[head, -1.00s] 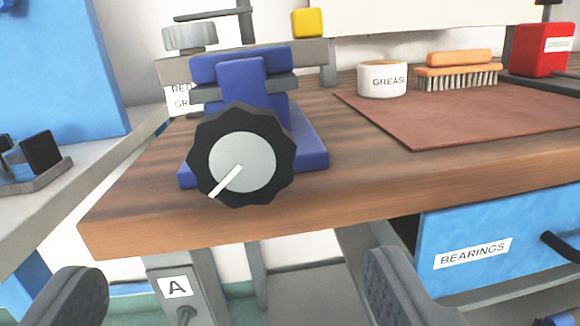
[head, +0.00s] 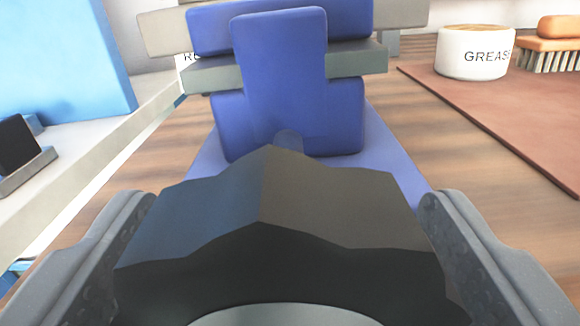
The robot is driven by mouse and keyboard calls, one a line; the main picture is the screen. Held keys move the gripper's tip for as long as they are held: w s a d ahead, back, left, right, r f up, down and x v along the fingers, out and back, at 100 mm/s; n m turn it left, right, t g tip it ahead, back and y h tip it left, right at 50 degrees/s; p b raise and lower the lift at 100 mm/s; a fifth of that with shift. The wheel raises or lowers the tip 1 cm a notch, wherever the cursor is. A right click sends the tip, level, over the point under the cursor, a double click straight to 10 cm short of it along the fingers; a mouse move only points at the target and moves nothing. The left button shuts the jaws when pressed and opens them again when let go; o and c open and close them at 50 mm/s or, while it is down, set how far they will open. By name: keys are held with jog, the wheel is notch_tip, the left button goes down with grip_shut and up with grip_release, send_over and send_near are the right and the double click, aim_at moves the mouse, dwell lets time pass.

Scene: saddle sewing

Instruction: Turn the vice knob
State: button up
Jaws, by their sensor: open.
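The black, lobed vice knob (head: 270,235) fills the lower middle of the view, with the top of its pale grey face (head: 285,315) at the bottom edge. The white pointer line on the face is out of view. The blue vice (head: 282,80) stands behind the knob on the wooden bench. My gripper (head: 285,225) is open, with one finger on the left and one on the right of the knob. The fingers are close to the knob's sides; I cannot tell if they touch it.
A brown mat (head: 500,110) lies on the wooden bench (head: 415,110) at right, with a white grease tub (head: 474,52) and an orange-backed brush (head: 555,45). At left are a pale counter (head: 90,130) and a blue panel (head: 60,60).

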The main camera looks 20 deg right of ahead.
jog(key=shift+w+d, duration=0.15)
jog(key=shift+w, duration=0.35)
jog(key=c, duration=1)
jog(key=shift+m, duration=0.7)
jog(key=o, duration=1)
jog(key=p+v, duration=0.2)
jog(key=v, duration=1.1)
jog(key=shift+s, duration=0.4)
